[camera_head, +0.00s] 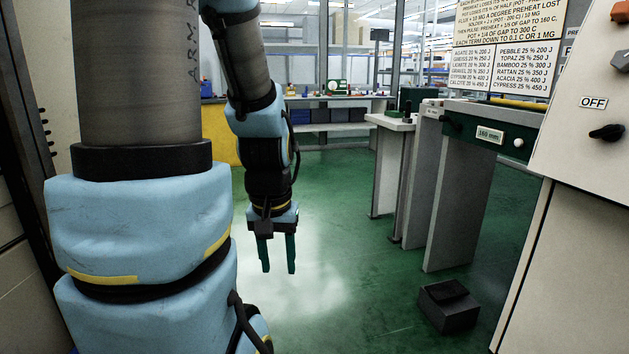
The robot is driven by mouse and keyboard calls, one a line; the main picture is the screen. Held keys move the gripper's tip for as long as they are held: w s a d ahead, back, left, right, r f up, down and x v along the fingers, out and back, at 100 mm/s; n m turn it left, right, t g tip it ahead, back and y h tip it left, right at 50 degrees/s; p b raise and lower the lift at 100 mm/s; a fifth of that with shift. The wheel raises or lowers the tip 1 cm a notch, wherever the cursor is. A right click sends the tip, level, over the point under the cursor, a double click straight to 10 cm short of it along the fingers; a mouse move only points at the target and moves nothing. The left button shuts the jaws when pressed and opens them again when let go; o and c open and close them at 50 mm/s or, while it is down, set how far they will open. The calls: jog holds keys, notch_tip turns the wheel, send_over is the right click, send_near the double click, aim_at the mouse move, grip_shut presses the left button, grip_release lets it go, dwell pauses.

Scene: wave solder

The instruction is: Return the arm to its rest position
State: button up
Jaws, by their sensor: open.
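My arm comes down from the top of the picture, with light blue joints and grey links, and fills much of the left side. My gripper (278,268) hangs at its end, pointing down over the green floor. Its two dark green fingers are apart, with nothing between them. It touches nothing that I can see.
A cream cabinet (567,165) with an OFF label stands close on the right. Left of it is a grey machine frame (463,200) with a "160 mm" display. A dark box (448,308) sits on the floor. A workbench (340,128) stands behind. The middle floor (340,240) is clear.

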notch_tip(320, 180, up, 19)
jog(key=p, duration=1.8)
jog(key=shift+w, duration=0.15)
jog(key=shift+d+f, duration=0.15)
